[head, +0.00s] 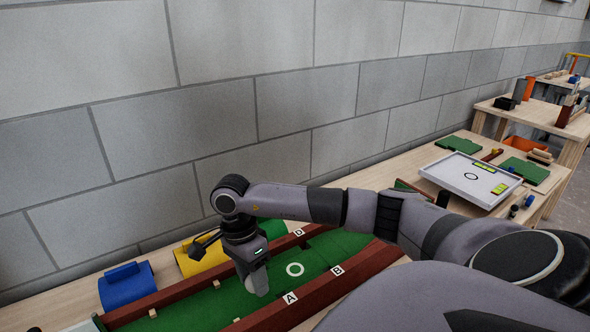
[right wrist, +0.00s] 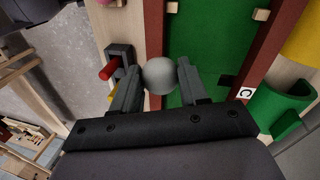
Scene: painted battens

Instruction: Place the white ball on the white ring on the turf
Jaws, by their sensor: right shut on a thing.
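The white ball (right wrist: 159,76) sits between the fingertips of my right gripper (right wrist: 159,84) in the right wrist view, looking grey in the shade. The right gripper is shut on it. In the head view this gripper (head: 256,284) points down over the green turf (head: 318,254), and the ball (head: 250,285) shows only partly at its tips. The white ring (head: 295,269) is flat on the turf, to the right of the gripper and apart from it. The ring does not show in the right wrist view. My left gripper is not in view.
Dark red battens (head: 160,293) with letter tags border the turf. Small wooden blocks (head: 153,313) lie on it. Blue (head: 126,287) and yellow (head: 200,258) curved pieces stand behind it. A white tray (head: 471,179) is farther right. The turf around the ring looks clear.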

